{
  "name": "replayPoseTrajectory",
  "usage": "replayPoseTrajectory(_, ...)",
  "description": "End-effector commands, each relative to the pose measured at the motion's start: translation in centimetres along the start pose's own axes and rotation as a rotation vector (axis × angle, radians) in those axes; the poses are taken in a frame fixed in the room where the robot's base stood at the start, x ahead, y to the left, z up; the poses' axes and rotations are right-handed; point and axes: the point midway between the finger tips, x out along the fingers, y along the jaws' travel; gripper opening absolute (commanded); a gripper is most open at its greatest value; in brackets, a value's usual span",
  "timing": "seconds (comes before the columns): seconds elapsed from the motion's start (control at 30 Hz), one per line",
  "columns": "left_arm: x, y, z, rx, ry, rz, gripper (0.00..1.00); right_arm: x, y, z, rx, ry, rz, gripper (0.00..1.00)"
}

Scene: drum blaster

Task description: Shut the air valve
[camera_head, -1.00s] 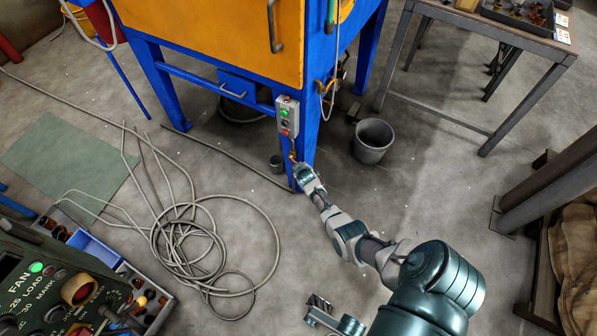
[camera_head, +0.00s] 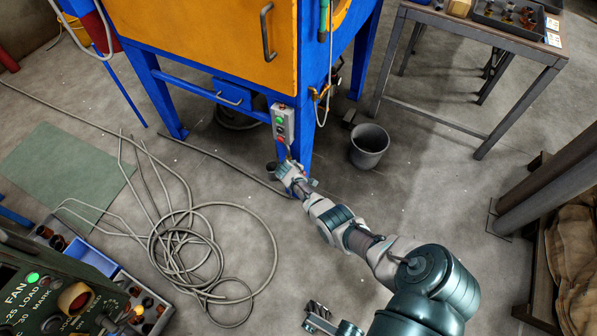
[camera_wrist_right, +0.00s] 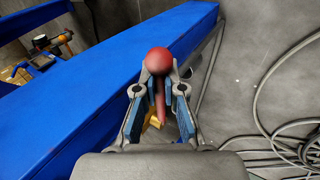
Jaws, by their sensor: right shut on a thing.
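The air valve's lever shows in the right wrist view as a red ball knob (camera_wrist_right: 157,61) on a red stem (camera_wrist_right: 160,98). My right gripper (camera_wrist_right: 160,78) is shut on this lever, with a finger on each side of the stem and the ball at the fingertips. A yellow part (camera_wrist_right: 153,122) shows behind the fingers. In the head view my right gripper (camera_head: 284,170) is at the blue cabinet leg, below the grey button box (camera_head: 283,123), and hides most of the valve. My left gripper (camera_head: 317,308) is at the bottom edge; its jaw gap is unclear.
The blue and orange blast cabinet (camera_head: 215,35) stands behind. A grey bucket (camera_head: 369,147) stands right of its leg. A coiled hose (camera_head: 185,245) lies on the floor at left. A metal table (camera_head: 490,40) stands at upper right, a control panel (camera_head: 45,300) at lower left.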

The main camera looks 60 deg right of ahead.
Motion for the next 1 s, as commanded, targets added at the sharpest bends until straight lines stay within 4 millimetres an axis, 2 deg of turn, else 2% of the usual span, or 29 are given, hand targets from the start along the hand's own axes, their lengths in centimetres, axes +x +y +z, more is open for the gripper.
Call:
replayPoseTrajectory(0.03,0.1,0.0,0.0,0.001,0.003,0.000,0.40,-0.2,0.1,-0.6,0.000,0.013,0.003,0.00)
replayPoseTrajectory(0.27,0.2,-0.1,-0.1,0.001,0.007,-0.005,0.40,-0.3,0.1,-0.6,0.001,0.016,0.003,0.00)
replayPoseTrajectory(0.3,0.2,-0.1,-0.1,0.002,0.007,-0.007,0.40,-0.3,0.2,-0.7,0.001,0.016,0.003,0.11)
replayPoseTrajectory(0.4,0.2,-0.1,-0.1,0.002,0.006,-0.010,0.40,-0.3,0.2,-0.6,0.001,0.015,0.003,0.34)
replayPoseTrajectory(0.77,-0.2,-0.1,-0.3,0.001,-0.003,-0.006,0.40,-0.3,0.1,-0.3,0.000,0.007,0.003,0.34)
replayPoseTrajectory(1.0,-0.1,0.0,-0.3,0.000,0.000,-0.006,0.40,-2.3,0.1,-0.3,0.001,0.009,0.005,0.34)
